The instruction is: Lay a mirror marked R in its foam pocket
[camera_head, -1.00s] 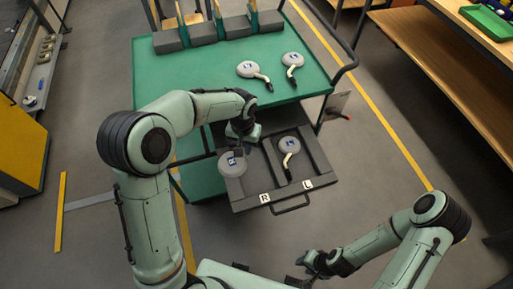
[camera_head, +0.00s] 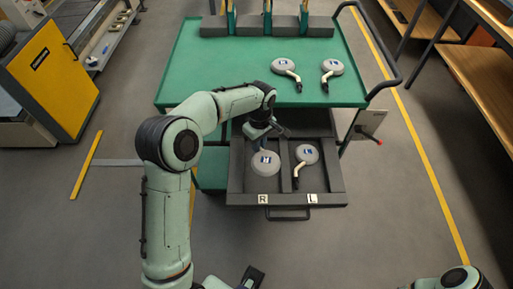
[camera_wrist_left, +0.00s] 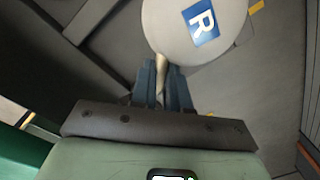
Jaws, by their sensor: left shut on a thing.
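A round grey mirror (camera_head: 265,163) with a blue label is held over the left compartment of the dark drawer (camera_head: 330,199), behind the white R tag (camera_head: 263,199). The wrist view shows its label reading R (camera_wrist_left: 201,24). My left gripper (camera_head: 262,131) is shut on the mirror's pale stem, which also shows between the fingers in the left wrist view (camera_wrist_left: 164,84). I cannot tell whether the mirror touches the foam. Another mirror (camera_head: 307,153) lies in the right compartment, behind the L tag (camera_head: 312,198), stem toward the front.
The drawer extends from a green cart (camera_head: 230,75). Two more mirrors (camera_head: 282,65) (camera_head: 332,66) lie on its top, before a dark slotted rack (camera_head: 318,27). A divider separates the drawer compartments. A yellow cabinet (camera_head: 58,75) stands left.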

